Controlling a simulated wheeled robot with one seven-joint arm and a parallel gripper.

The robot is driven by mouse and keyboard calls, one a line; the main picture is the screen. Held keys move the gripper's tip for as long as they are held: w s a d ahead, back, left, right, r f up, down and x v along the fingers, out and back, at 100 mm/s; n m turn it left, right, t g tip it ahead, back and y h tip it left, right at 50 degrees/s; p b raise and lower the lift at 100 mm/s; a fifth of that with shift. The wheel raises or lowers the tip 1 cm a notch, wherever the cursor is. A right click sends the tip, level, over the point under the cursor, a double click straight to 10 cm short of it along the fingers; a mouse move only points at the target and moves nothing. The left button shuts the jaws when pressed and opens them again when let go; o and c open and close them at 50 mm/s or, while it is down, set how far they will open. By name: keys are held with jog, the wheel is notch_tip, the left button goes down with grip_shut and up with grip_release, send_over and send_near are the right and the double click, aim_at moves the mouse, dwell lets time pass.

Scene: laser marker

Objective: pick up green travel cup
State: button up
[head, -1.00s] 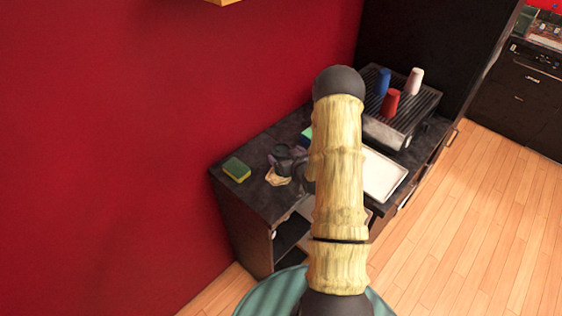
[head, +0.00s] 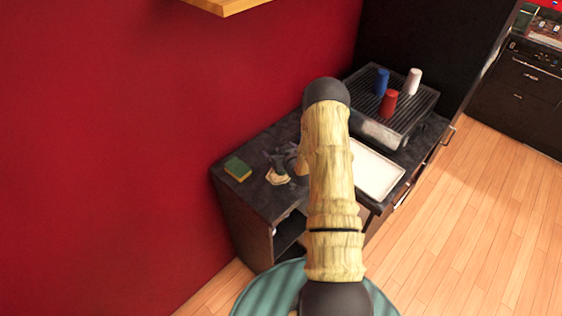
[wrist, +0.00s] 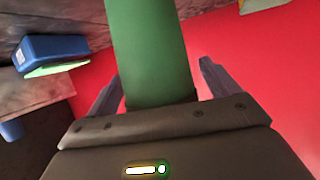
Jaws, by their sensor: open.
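The green travel cup (wrist: 150,50) fills the upper middle of the wrist view, standing between the two fingers of my gripper (wrist: 160,72). The fingers are open, with a visible gap on the right side and a narrower one on the left. The cup's near end reaches close to the gripper's palm; its far end runs out of the picture. In the head view my gripper (head: 284,162) is a small dark shape over the counter, partly behind my arm. The cup cannot be made out there, as my arm covers that area.
A green and yellow sponge (head: 238,168) lies on the dark counter (head: 262,196). A white tray (head: 378,172) lies to its right. A grill-topped machine (head: 392,110) carries a red cup (head: 389,102), a blue cup (head: 382,80) and a white cup (head: 413,81). A red wall (head: 110,150) borders the counter.

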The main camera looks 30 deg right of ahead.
jog(key=c, duration=0.8)
jog(key=shift+o, duration=0.2)
jog(key=shift+r, duration=0.1)
jog(key=shift+r+b, duration=1.9)
jog(key=shift+r, duration=3.05)
